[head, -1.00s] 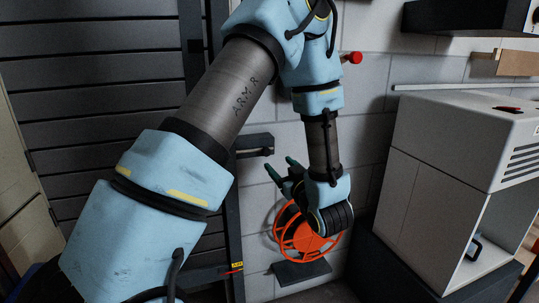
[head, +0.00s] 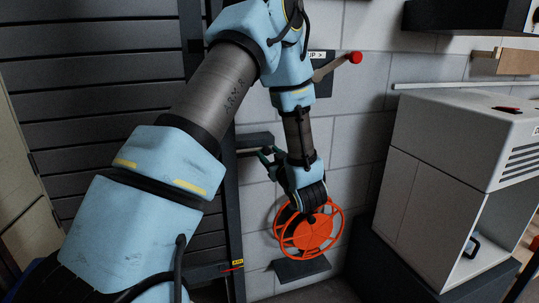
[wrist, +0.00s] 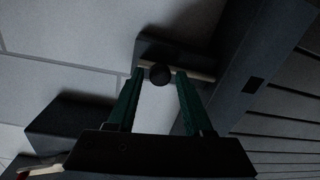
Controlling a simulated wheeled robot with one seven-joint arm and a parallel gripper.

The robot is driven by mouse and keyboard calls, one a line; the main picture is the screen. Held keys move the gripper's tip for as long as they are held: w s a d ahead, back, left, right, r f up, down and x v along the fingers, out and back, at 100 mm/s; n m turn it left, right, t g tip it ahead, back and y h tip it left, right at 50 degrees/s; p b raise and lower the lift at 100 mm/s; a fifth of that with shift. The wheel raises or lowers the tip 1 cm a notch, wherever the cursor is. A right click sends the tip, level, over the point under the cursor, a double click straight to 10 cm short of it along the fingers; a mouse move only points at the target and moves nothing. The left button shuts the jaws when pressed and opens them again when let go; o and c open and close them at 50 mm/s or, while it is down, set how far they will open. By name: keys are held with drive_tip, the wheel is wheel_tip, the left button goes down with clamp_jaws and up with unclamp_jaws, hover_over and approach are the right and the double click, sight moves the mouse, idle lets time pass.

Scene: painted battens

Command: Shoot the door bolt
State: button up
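The door bolt shows in the wrist view as a pale rod (wrist: 196,74) in a dark housing, with a round black knob (wrist: 160,74) on it. My gripper (wrist: 160,84) is open, its two green fingers standing either side of the knob with visible gaps. I cannot tell how deep the knob lies between the fingertips. In the head view my gripper (head: 267,154) is beside the dark bolt housing (head: 255,141) at the door's right edge; the knob is hidden there. The dark slatted door (head: 90,95) fills the left, its slats also at the right of the wrist view (wrist: 285,105).
A red-knobbed lever (head: 354,58) on an "UP" plate is on the block wall behind my arm. An orange reel (head: 308,232) hangs below my gripper. A pale cabinet (head: 430,150) stands right. A yellow label (head: 237,262) sits low on the door edge.

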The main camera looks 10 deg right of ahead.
clamp_jaws()
idle(1.1)
